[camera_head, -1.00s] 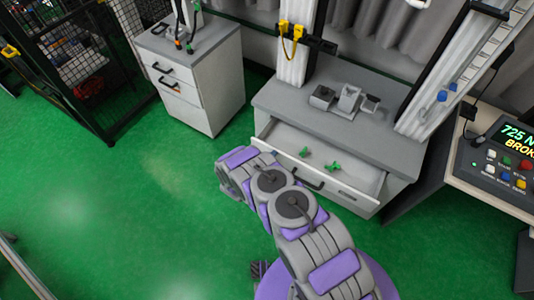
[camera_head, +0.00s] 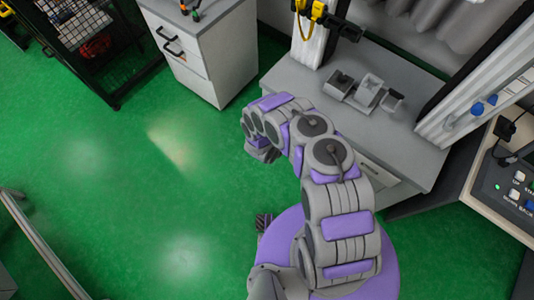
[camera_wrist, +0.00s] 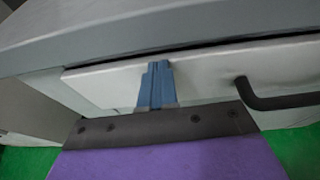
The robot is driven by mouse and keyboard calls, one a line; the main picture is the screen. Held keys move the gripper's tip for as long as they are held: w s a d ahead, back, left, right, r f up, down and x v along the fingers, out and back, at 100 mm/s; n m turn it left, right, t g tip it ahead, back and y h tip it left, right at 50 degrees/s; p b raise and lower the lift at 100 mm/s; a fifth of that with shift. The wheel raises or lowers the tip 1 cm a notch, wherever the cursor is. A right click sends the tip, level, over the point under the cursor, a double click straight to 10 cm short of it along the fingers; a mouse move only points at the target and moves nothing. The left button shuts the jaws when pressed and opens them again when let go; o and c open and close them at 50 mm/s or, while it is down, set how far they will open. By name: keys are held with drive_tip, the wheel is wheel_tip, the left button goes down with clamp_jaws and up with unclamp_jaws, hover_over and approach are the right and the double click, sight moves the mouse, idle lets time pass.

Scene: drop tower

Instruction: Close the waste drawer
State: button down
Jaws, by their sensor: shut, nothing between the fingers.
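The waste drawer (camera_wrist: 208,80) has a pale front with a black bar handle (camera_wrist: 278,101) at the right of the wrist view. Its front lies close under the grey tabletop edge, with a thin dark gap above; I cannot tell if it is fully flush. In the head view only the right part of the drawer front (camera_head: 378,172) shows beside my arm, and no open interior is visible. My gripper's blue fingers (camera_wrist: 156,84) are shut and empty, at the drawer front left of the handle; contact is not certain. My gripper (camera_head: 262,152) is partly hidden by its own arm in the head view.
The grey cabinet top (camera_head: 310,88) carries small grey holders (camera_head: 366,92). A white drawer cabinet (camera_head: 208,50) stands at the back left. A control panel (camera_head: 510,185) is at the right.

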drive_tip(key=a+f+p+v, duration=0.1)
drive_tip(key=p+v, duration=0.2)
drive_tip(key=v, duration=1.1)
drive_tip(key=w+d+r+m+g+h, duration=0.2)
drive_tip(key=w+d+r+m+h, duration=0.15)
drive_tip(key=d+r, duration=0.6)
drive_tip(key=w+d+r+m+g+h, duration=0.2)
drive_tip(key=w+d+r+m+h, duration=0.25)
drive_tip(key=r, duration=0.75)
drive_tip(key=s+d+r+m+g, duration=0.5)
drive_tip(key=s+d+r, duration=0.1)
drive_tip(key=r, duration=0.3)
drive_tip(key=s+d+r+m+g, duration=0.5)
drive_tip(key=r, duration=0.4)
drive_tip(key=s+r+m+g+y, duration=0.2)
drive_tip(key=s+r+m+y, duration=0.1)
drive_tip(key=s, duration=0.3)
drive_tip(key=s+r+m+g+y, duration=0.1)
drive_tip(key=s+r+m+y, duration=0.25)
drive_tip(key=s, duration=0.25)
drive_tip(key=s+a+r+m+t+y, duration=0.1)
drive_tip(key=s+a+m+y, duration=0.1)
drive_tip(key=s+a+y, duration=0.2)
drive_tip(key=s+a+r+m+t+y, duration=0.2)
drive_tip(key=s+a+y, duration=0.3)
drive_tip(key=s+a, duration=0.5)
drive_tip(key=shift+s+a+r, duration=0.2)
drive_tip(key=shift+s+r, duration=0.15)
drive_tip(key=shift+s, duration=0.6)
